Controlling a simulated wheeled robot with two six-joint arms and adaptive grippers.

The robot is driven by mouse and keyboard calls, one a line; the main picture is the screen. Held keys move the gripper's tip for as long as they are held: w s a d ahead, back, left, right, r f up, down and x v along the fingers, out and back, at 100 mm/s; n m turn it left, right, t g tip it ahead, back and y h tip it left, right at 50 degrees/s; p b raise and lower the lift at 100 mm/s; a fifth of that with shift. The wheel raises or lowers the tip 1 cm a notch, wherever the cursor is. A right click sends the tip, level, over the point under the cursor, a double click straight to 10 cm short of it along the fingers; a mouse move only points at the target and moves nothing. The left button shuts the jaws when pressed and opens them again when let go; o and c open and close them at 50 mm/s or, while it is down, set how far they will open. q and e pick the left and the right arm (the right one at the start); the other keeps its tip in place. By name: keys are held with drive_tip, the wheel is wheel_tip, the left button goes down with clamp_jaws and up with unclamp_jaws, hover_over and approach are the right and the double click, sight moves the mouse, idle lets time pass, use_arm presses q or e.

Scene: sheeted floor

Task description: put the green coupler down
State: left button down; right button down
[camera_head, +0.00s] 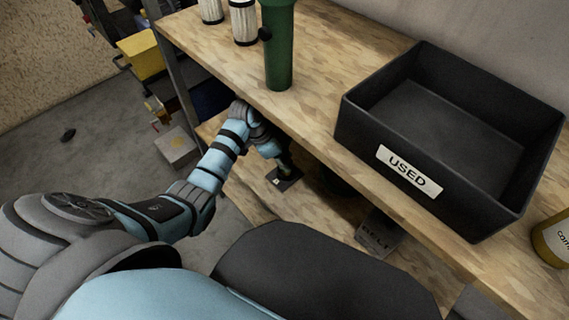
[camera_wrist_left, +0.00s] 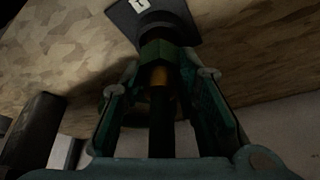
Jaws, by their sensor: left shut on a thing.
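My left gripper (camera_head: 283,159) reaches in below the upper board of the bench, over the lower shelf. In the left wrist view the gripper (camera_wrist_left: 160,88) is shut on the green coupler (camera_wrist_left: 162,52), which lies between its two fingers. The coupler has dark and yellowish parts along its length. Its far end is at a black square plate (camera_wrist_left: 185,30) with a white mark. The plate also shows on the lower shelf in the head view (camera_head: 287,183). I cannot tell whether the coupler touches the plate. My right gripper is not in view.
On the upper board stand a green cylinder (camera_head: 279,55), pale ribbed filters (camera_head: 243,22), a black bin labelled USED (camera_head: 360,125) and a yellow jar (camera_head: 553,240). A grey box marked BELT (camera_head: 379,236) is on the lower shelf. The upper board's front edge overhangs my gripper.

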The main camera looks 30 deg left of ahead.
use_arm(q)
drive_tip(key=shift+f, duration=0.45)
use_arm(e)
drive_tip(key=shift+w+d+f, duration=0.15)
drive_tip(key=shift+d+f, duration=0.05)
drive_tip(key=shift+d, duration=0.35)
use_arm(q)
drive_tip(key=c, duration=1.2)
unclamp_jaws()
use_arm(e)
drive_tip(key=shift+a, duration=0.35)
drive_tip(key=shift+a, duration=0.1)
